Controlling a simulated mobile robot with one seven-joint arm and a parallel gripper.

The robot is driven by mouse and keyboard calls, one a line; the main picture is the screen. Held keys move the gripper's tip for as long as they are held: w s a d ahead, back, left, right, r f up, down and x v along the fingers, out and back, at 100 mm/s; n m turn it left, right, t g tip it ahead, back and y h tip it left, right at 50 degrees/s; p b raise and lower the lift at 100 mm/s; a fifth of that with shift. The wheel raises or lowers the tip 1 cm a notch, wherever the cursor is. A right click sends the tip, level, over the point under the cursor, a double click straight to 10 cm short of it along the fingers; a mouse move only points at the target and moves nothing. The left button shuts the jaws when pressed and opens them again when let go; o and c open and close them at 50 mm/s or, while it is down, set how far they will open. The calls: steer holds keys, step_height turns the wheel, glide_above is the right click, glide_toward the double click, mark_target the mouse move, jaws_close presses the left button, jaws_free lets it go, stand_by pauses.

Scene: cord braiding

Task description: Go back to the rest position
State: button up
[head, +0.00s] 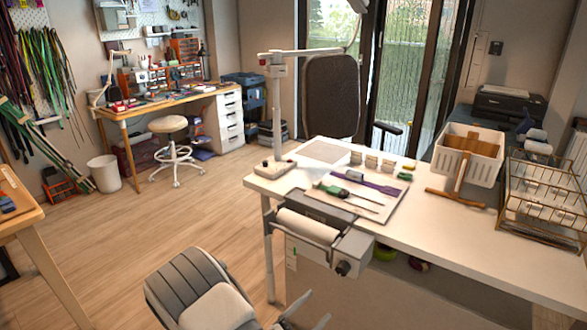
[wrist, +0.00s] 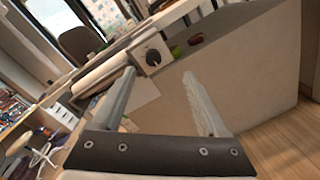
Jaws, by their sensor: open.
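My gripper (wrist: 158,98) shows in the wrist view with its two pale fingers spread wide and nothing between them. Its fingers point toward the side of the white workbench, which looks tilted in that view. In the head view, a grey and black part of my arm (head: 200,290) fills the bottom, in front of the bench and apart from it. The fingertips are small and partly cut off at the bottom edge there.
The white workbench (head: 440,225) carries a roller unit (head: 308,225) on its near edge, a mat with tools (head: 350,195), a white basket (head: 468,150) and a wire rack (head: 545,195). A wooden table (head: 20,215) stands at left. The wooden floor (head: 190,220) between is clear.

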steer(key=s+d+r+m+g+y, duration=0.2)
steer(key=s+d+r+m+g, duration=0.5)
steer(key=r, duration=0.3)
steer(key=s+d+r+m+g+y, duration=0.2)
steer(key=s+d+r+m+g, duration=0.4)
steer(key=r+m, duration=0.3)
steer(key=s+a+r+m+t+y, duration=0.45)
steer(key=s+r+y, duration=0.4)
steer(key=r, duration=0.25)
step_height(320, 180, up, 13)
steer(key=p, duration=1.2)
steer(key=shift+s+f+t, duration=0.15)
steer(key=shift+f+t, duration=0.05)
steer(key=shift+t, duration=0.25)
steer(key=shift+d+h, duration=0.1)
steer(key=shift+h, duration=0.15)
